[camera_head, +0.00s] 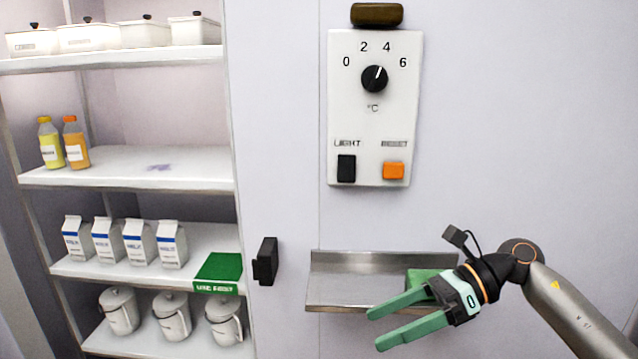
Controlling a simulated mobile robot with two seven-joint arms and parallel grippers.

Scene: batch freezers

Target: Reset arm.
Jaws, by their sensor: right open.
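My right gripper (374,330) is open and empty, with its green fingers pointing left. It is in front of the right part of a metal ledge (350,285) on the wall. My right arm comes in from the lower right. A green object (422,276) lies on the ledge behind the gripper and is partly hidden by it. My left gripper is not in view.
A white control panel (350,110) has a dial (374,78), a black light switch (346,168) and an orange reset button (393,170). Shelves at left hold milk cartons (138,243), bottles (76,143), lidded pots (172,316) and a green box (219,270). A black handle (266,262) sticks out nearby.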

